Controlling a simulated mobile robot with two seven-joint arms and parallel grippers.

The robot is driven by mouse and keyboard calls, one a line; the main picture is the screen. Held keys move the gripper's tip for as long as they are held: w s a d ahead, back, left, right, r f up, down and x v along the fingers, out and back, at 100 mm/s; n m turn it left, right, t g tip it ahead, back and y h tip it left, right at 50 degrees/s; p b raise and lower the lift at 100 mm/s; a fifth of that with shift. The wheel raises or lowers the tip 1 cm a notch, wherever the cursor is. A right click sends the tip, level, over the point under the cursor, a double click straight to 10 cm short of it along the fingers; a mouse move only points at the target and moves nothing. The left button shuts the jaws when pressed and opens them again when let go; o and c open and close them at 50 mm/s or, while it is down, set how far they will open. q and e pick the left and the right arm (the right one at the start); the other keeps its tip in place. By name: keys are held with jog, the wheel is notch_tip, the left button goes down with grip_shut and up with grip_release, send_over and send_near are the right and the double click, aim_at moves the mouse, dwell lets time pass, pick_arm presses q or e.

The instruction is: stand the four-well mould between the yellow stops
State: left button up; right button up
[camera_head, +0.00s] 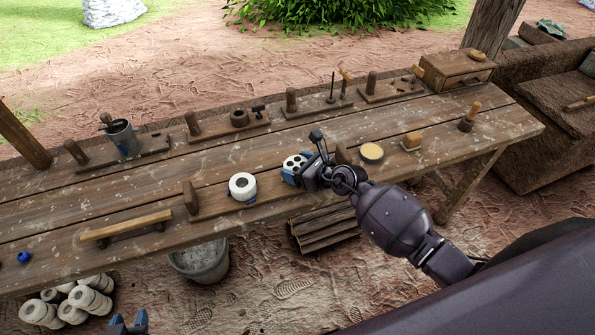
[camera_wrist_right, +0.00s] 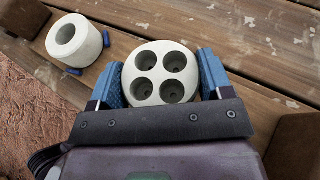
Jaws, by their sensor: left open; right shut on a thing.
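The four-well mould (camera_head: 293,163) is a round white block with four dark holes in its top. In the right wrist view the mould (camera_wrist_right: 160,76) sits between the blue fingers of my right gripper (camera_wrist_right: 163,71), which is shut on it. It is over the plank at the bench's near side; I cannot tell whether it touches the wood. I cannot make out yellow stops in either view. My left gripper (camera_head: 128,325) is open and empty at the bottom edge of the head view, below the bench front.
A white single-hole mould (camera_head: 243,195) stands left of my right gripper, with blue pegs (camera_wrist_right: 73,71) beside it. A wooden post (camera_head: 190,198) stands further left. Tool stands line the back.

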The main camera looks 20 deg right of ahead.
jog(key=shift+f, duration=0.75)
pick_arm(q)
jog(key=shift+s+f, duration=0.25)
jog(key=shift+f, duration=0.25)
jog(key=shift+s+f, duration=0.15)
jog(key=shift+s+f+b, duration=0.1)
jog(key=shift+f+b, duration=0.05)
jog(key=shift+b, duration=0.15)
pick_arm(e)
jog(key=shift+s+f, duration=0.15)
jog(key=shift+f, duration=0.2)
